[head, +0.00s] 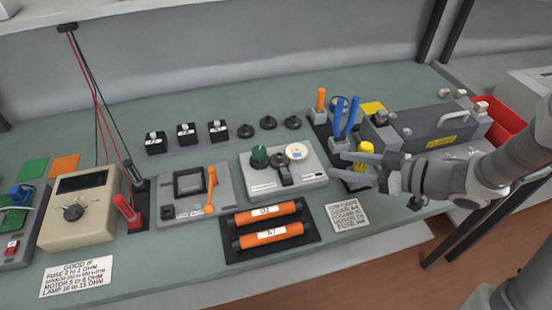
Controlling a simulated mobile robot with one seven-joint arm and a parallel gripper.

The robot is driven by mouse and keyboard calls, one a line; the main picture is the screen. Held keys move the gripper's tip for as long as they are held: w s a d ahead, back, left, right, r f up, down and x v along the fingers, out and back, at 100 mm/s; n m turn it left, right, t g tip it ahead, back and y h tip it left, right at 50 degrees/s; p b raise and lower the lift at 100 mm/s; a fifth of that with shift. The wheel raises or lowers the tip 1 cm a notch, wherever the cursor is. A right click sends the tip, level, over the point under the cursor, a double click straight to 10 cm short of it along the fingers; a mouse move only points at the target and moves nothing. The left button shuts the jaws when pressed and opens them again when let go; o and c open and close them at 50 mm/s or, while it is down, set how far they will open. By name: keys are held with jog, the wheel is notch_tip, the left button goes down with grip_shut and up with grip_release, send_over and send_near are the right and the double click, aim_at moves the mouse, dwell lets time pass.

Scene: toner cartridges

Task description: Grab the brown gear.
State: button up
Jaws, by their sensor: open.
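My gripper (350,166) reaches in from the right over the back right part of the workbench. Its fingers are apart and point left, with nothing seen between them. I cannot make out a brown gear in this view. By the fingers is a dark tray (322,131) with blue upright pegs (345,117), an orange peg (320,99) and a yellow stacked part (364,152). My gripper hides part of this tray and what may lie on it.
Two orange toner cartridges (268,213) lie on a dark mat at the front. A grey panel with knobs (262,184) stands left of my gripper. A grey machine with a handle (436,128) and a red bin (503,122) are at right. A cream meter (82,225) stands left.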

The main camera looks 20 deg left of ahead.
jog(key=b, duration=0.3)
send_near(277, 155)
jog(key=shift+x, duration=1.05)
jog(key=b+x, duration=0.1)
jog(key=x, duration=0.3)
jog(key=shift+a+f+b, duration=0.1)
jog(key=shift+f+b, duration=0.15)
jog(key=shift+b, duration=0.15)
jog(key=shift+w+a+f, duration=0.1)
jog(key=shift+w+a, duration=0.1)
jog(key=shift+a, duration=0.2)
grip_shut()
